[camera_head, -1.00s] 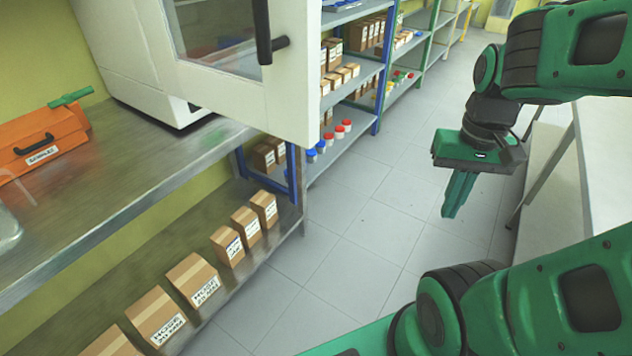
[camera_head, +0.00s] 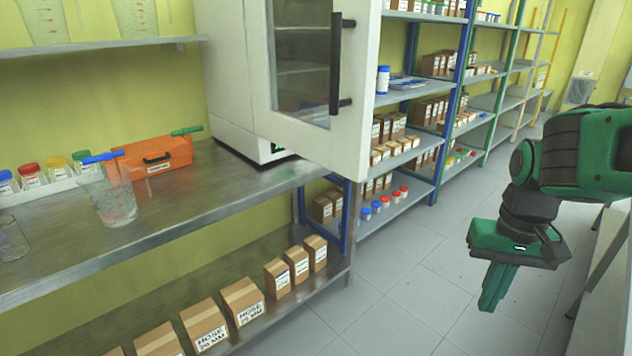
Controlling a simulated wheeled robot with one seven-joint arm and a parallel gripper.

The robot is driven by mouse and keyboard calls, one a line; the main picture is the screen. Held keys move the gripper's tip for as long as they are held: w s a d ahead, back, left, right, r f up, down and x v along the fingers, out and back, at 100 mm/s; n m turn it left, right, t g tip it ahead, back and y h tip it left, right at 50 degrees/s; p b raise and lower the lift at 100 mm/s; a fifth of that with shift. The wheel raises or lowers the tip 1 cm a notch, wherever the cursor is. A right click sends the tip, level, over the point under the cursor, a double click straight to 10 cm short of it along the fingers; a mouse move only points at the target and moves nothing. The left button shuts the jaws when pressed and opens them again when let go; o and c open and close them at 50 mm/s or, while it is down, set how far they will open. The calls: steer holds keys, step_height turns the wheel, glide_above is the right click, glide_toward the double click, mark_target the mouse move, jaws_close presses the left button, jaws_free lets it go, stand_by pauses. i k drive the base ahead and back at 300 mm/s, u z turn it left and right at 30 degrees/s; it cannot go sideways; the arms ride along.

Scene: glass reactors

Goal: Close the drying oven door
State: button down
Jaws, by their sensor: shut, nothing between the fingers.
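The drying oven (camera_head: 230,90) is a white box on the metal bench at the upper middle. Its white door (camera_head: 357,100) has a glass window and stands open, swung out past the bench front toward the aisle. A black upright bar handle (camera_head: 336,64) is on the door's face toward me. My green gripper (camera_head: 490,302) points down over the floor, to the right of the door and below it, well apart from it. Its fingers are together and hold nothing. The oven's top is cut off by the picture edge.
The metal bench (camera_head: 232,193) holds an orange toolbox (camera_head: 160,157), a glass beaker (camera_head: 112,203) and colour-capped jars (camera_head: 32,175). Boxes (camera_head: 242,300) line its lower shelf. Blue and green shelving (camera_head: 400,95) stands behind the door. The tiled floor (camera_head: 400,310) between bench and gripper is clear.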

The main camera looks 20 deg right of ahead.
mark_target(342, 148)
steer(key=u, duration=0.7)
steer(key=i, duration=0.75)
steer(key=u, duration=0.5)
